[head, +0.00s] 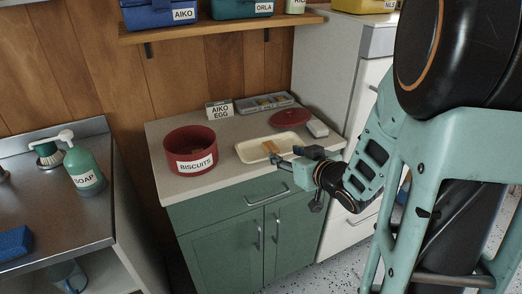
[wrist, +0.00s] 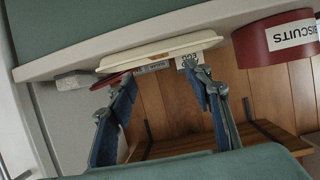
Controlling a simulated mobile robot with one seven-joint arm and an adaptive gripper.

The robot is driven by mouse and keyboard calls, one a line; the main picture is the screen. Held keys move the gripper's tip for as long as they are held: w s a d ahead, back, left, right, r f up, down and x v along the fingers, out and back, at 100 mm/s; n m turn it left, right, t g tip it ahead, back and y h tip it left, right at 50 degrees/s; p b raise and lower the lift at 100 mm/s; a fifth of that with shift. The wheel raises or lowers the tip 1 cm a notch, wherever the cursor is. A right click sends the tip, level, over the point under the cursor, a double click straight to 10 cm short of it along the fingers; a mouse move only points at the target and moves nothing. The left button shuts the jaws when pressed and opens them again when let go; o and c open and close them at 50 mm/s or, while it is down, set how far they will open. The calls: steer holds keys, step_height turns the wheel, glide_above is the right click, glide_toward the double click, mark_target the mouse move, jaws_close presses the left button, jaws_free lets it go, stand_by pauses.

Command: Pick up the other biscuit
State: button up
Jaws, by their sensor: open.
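A small orange-brown biscuit (head: 269,147) lies in a cream tray (head: 244,152) on the counter. I cannot tell whether it is one piece or two side by side. The red round tin labelled BISCUITS (head: 192,163) stands open to the left; I see no biscuit inside it. My gripper (head: 288,160) is open and empty at the tray's front right edge, close to the biscuit. In the wrist view, which is upside down, the open fingers (wrist: 158,76) point toward the tray's edge (wrist: 160,52). The biscuit does not show there.
A red lid (head: 291,117) lies behind the tray, with a white block (head: 317,128) to its right. A card reading AIKO EGG (head: 220,110) and a grey sectioned tray (head: 262,103) stand at the back. A shelf (head: 215,29) hangs above. Counter around the tin's front is clear.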

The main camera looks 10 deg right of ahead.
mark_target(271, 147)
steer(key=b+x, duration=0.1)
steer(key=x, duration=0.8)
steer(key=shift+w+f, duration=0.15)
steer(key=shift+w, duration=0.1)
steer(key=c, duration=0.9)
